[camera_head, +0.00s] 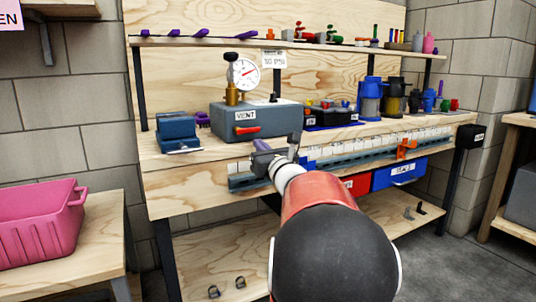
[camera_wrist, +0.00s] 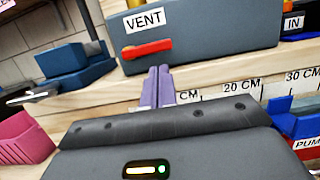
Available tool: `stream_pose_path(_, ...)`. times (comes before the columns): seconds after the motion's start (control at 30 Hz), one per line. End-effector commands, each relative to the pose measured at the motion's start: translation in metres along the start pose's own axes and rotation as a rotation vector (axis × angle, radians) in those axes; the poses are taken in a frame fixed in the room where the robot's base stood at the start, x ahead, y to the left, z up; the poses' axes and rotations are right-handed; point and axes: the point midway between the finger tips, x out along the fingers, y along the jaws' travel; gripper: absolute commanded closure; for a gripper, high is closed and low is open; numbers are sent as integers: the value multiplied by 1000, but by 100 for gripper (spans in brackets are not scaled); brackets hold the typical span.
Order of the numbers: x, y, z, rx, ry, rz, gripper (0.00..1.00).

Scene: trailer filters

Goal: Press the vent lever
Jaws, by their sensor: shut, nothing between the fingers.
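The vent lever (camera_head: 247,130) is a red-orange handle on the front of a grey box (camera_head: 275,118) under a white VENT label. In the wrist view the lever (camera_wrist: 147,49) lies nearly level, just above and left of my fingertips. My gripper (camera_wrist: 160,72) has its purple fingers together with nothing between them, pointing toward the box. The fingertips appear a little below the lever in that view; I cannot tell whether they touch it. In the head view my gripper (camera_head: 262,146) is in front of the bench edge, partly hidden by my arm.
A pressure gauge (camera_head: 244,72) stands on the box. A blue device (camera_head: 177,134) sits to its left. A ruler rail (camera_head: 370,157) runs along the bench front, with a blue bin (camera_head: 399,173) below. A pink crate (camera_head: 40,225) stands on the left table.

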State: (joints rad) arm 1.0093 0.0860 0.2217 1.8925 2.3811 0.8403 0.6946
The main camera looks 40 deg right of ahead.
Motion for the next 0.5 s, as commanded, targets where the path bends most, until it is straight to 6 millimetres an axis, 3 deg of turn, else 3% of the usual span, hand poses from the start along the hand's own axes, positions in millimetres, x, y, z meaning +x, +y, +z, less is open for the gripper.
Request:
stream_pose_path(0.2, 23, 0, 0, 0, -1, 1, 100)
stream_pose_path(0.5, 26, 0, 0, -1, 0, 0, 100)
